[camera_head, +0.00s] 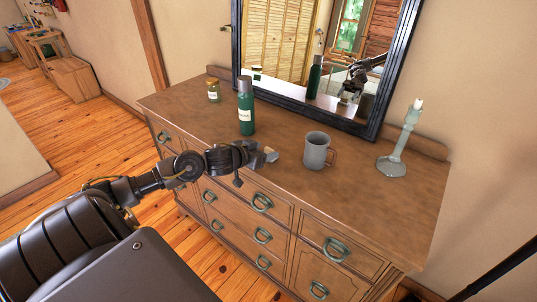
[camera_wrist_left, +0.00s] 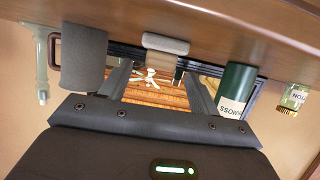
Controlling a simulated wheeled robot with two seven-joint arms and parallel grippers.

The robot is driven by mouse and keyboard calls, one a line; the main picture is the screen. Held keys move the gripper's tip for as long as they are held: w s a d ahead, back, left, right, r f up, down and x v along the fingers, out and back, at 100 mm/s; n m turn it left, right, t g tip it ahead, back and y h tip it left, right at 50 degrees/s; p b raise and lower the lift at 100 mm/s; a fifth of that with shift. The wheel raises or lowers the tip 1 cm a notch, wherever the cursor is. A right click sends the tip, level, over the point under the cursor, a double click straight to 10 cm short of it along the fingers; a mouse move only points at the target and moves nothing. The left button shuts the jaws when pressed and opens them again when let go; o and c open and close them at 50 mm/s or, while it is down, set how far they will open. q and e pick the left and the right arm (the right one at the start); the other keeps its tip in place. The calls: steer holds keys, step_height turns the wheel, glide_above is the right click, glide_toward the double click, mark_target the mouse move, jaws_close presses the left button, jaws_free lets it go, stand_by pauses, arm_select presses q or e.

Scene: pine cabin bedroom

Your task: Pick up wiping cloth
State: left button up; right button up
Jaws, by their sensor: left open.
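A small pale object, which appears to be the wiping cloth (camera_head: 271,155), lies on the dresser top just at the fingertips of my left gripper (camera_head: 262,157). In the left wrist view, which is upside down, the cloth (camera_wrist_left: 165,47) shows a whitish rounded edge and a beige part. It lies ahead of and between the two spread fingers of the left gripper (camera_wrist_left: 160,85). The left gripper is open; I cannot tell whether it touches the cloth. In the head view the gripper hides part of the cloth. My right gripper is not in view.
On the wooden dresser (camera_head: 350,205) stand a grey mug (camera_head: 315,152) right of the gripper, a green bottle (camera_head: 246,115) behind it, a small jar (camera_head: 213,92) and a pale candlestick (camera_head: 398,150). A dark-framed mirror (camera_head: 378,100) leans behind. The front right dresser top is clear.

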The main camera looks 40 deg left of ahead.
mark_target(270, 148)
arm_select(q)
steer(key=p+x, duration=0.1)
steer(key=x, duration=0.3)
steer(key=shift+w, duration=0.35)
steer(key=shift+w+f, duration=0.25)
steer(key=shift+c, duration=0.3)
steer(key=c, duration=1)
steer(key=shift+r, duration=0.15)
